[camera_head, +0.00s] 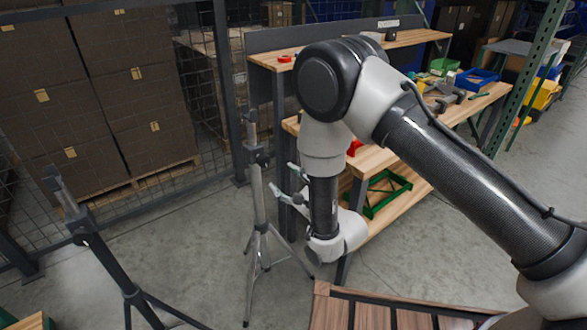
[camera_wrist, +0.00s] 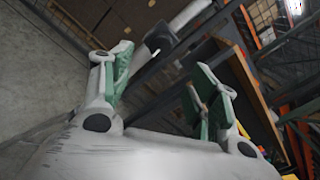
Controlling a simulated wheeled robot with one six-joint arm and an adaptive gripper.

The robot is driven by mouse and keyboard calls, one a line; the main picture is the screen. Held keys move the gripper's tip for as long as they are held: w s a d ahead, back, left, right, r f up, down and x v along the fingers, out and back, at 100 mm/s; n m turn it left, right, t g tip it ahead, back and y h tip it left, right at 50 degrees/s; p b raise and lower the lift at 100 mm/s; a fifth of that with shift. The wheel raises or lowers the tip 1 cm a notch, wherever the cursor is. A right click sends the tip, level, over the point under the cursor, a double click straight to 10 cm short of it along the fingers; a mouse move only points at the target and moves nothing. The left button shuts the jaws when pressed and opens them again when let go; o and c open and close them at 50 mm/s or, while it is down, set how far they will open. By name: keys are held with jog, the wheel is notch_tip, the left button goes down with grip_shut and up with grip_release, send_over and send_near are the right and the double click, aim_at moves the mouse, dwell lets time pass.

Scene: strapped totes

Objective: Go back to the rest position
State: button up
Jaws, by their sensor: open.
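My gripper (camera_head: 285,183) hangs at the end of my bent arm in the head view, pointing left beside the grey tripod stand (camera_head: 258,205). Its greenish fingers are spread and I see nothing between them. In the wrist view my gripper (camera_wrist: 163,78) also shows open, with one finger at left and the other at right. The wrist view is tilted, and a wooden shelf edge and dark posts lie beyond the fingers. Whether the gripper touches the tripod cannot be told.
A wooden workbench (camera_head: 380,222) with shelves and bins stands behind my arm. A second tripod (camera_head: 100,245) stands at left. Stacked brown boxes (camera_head: 95,95) sit behind a mesh fence. A slatted wooden surface (camera_head: 375,312) is at the bottom. Floor between the tripods is clear.

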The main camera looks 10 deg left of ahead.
jog(key=s+d+f+n+g+h, duration=0.2)
jog(key=d+f+n+g+h, duration=0.1)
jog(key=f+n, duration=0.35)
jog(key=s+d+f+n+g+h, duration=0.25)
jog(key=f+n, duration=0.25)
jog(key=f, duration=0.3)
jog(key=s+d+r+n+g+h, duration=0.2)
jog(key=d+n+g+h, duration=0.15)
jog(key=d+n, duration=0.2)
jog(key=s+d+r+n+h, duration=0.1)
jog(key=s+d+r, duration=0.4)
jog(key=d+r, duration=0.8)
jog(key=s+d+r+n+t+h, duration=0.1)
jog(key=s+d+r, duration=0.5)
jog(key=d+r, duration=0.8)
jog(key=s+d+r+h, duration=0.2)
jog(key=s+d+r, duration=0.3)
jog(key=d+r, duration=0.9)
jog(key=shift+s+d+r+n+t+h, duration=0.2)
jog(key=shift+r+n+t+h, duration=0.15)
jog(key=shift+r, duration=0.2)
